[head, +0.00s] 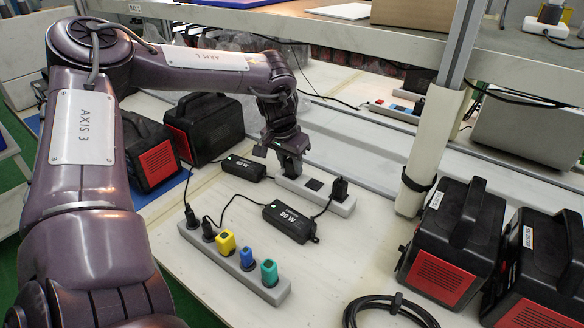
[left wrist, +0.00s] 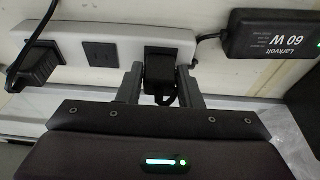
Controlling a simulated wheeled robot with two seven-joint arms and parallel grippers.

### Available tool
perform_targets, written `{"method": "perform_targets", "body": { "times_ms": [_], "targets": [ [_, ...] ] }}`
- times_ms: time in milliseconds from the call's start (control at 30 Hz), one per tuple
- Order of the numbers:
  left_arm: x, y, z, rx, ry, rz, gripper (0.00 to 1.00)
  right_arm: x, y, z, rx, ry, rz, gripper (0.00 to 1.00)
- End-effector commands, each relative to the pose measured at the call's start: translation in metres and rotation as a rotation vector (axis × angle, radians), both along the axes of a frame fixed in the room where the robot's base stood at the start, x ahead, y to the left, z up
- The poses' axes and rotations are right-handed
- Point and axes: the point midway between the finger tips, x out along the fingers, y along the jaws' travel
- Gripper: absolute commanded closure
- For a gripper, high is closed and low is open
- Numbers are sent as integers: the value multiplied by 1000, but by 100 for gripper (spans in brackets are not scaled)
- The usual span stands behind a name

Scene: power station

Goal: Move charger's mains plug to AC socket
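A white socket strip (head: 333,203) lies on the bench; it also crosses the top of the left wrist view (left wrist: 65,38). My left gripper (head: 290,168) points down at its left end. In the left wrist view, my gripper's fingers (left wrist: 161,88) are closed on both sides of a black plug (left wrist: 161,70). This plug is at the strip's end socket; how deep it sits is hidden. The middle socket (left wrist: 98,52) is empty. Another black plug (head: 340,188) stands in the far-end socket. The 60 W charger (head: 243,168) lies left of the strip, the 90 W charger (head: 290,222) in front. My right gripper is out of view.
A grey strip (head: 225,258) in front holds black, yellow, blue and green plugs. Black-and-red power units stand at left (head: 206,127) and right (head: 455,240). A white post (head: 430,150) rises right of the socket strip. A coiled black cable (head: 390,308) lies at front.

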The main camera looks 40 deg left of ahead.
Motion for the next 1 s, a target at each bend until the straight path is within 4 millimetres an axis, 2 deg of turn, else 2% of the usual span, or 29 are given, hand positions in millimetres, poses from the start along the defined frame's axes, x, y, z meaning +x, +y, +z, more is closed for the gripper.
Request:
{"method": "perform_targets", "body": {
  "times_ms": [33, 200, 233, 1000],
  "targets": [
    [0, 0, 0, 0, 0, 0, 74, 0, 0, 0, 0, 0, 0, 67],
    [0, 0, 0, 0, 0, 0, 97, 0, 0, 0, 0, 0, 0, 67],
    [0, 0, 0, 0, 0, 0, 99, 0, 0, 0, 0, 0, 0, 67],
    [0, 0, 5, 0, -1, 0, 99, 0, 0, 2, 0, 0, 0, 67]
  ]
}}
